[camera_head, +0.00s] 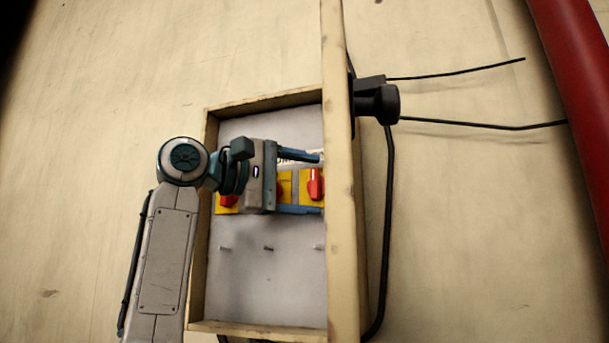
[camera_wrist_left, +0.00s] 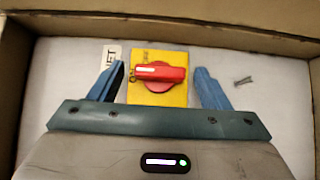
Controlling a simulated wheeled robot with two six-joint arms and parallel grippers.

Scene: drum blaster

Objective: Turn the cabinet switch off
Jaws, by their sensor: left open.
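The open cabinet (camera_head: 265,285) has a grey back panel and a wooden frame. A row of red rotary switches on yellow plates crosses it. The rightmost switch (camera_head: 316,184) has its handle upright in the head view. My left gripper (camera_head: 320,183) is open, with one blue finger above that switch and one below. In the left wrist view a red switch (camera_wrist_left: 160,72) on a yellow plate lies between the spread fingers, its handle crosswise; contact is not visible. The middle switch (camera_head: 282,188) and left switch (camera_head: 228,201) are partly hidden by my gripper and wrist. My right gripper is not in view.
A tall wooden post or door edge (camera_head: 340,250) stands at the cabinet's right side. A black fitting (camera_head: 376,102) with cables (camera_head: 387,230) is beside it. A red pipe (camera_head: 580,90) runs at the far right. Small screws (camera_head: 268,248) dot the lower panel.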

